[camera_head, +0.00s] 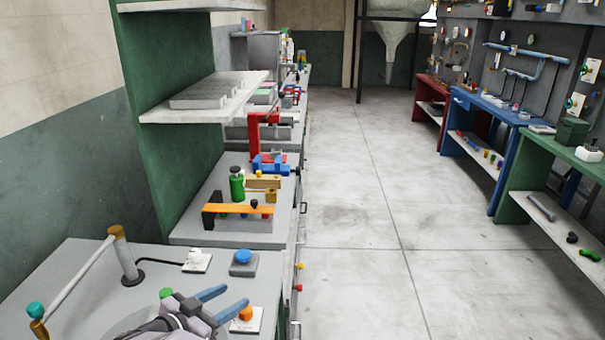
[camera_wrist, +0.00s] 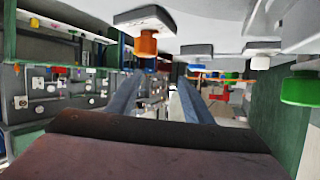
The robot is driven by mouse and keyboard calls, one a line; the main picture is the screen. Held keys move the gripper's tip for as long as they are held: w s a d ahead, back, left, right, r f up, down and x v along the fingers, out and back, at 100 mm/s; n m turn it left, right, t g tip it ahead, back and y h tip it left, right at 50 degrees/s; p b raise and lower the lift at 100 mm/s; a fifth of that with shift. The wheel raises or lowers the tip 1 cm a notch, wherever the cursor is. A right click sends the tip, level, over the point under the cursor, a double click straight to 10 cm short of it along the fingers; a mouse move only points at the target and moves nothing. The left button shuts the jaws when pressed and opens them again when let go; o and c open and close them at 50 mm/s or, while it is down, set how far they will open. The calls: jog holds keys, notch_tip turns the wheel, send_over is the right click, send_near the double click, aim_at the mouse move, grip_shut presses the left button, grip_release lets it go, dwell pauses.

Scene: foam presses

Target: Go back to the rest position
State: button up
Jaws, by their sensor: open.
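My gripper (camera_head: 237,295) is low in the head view, above the near grey bench (camera_head: 75,270). Its two blue fingers are spread, with nothing between them. They also show in the wrist view (camera_wrist: 154,90), where the scene appears upside down. An orange knob (camera_head: 245,313) on a white plate is close beside the lower finger in the head view; it appears above the fingers in the wrist view (camera_wrist: 146,46). I cannot tell the exact gap. No marker of the rest position shows.
A blue button (camera_head: 243,257), a white knob (camera_head: 197,260) and a green button (camera_head: 166,293) surround the gripper. A jointed pole (camera_head: 124,258) stands at the left. Further benches carry a green bottle (camera_head: 237,185) and an orange bar (camera_head: 238,208). The floor (camera_head: 350,220) is clear.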

jog(key=w+d+r+n+t+y, duration=0.2)
jog(key=w+d+r+y, duration=0.2)
jog(key=w+r, duration=0.45)
jog(key=w+d+f+n+g+y+p, duration=0.1)
jog(key=w+d+n+g+y, duration=0.15)
jog(key=d+y, duration=0.3)
jog(key=s+d+f+g+h, duration=0.1)
jog(key=s+d+f+g, duration=0.2)
jog(key=s+d, duration=0.5)
jog(key=s+d+f+n+g+h, duration=0.1)
jog(key=s+d+f+g, duration=0.2)
jog(key=s+d, duration=0.6)
jog(key=s+d+f+n+g+h+p, duration=0.1)
jog(key=s+d+f+g, duration=0.3)
jog(key=s+d, duration=0.5)
jog(key=s+g, duration=0.1)
jog(key=s, duration=0.7)
jog(key=shift+s+g, duration=0.15)
jog(key=shift+g, duration=0.2)
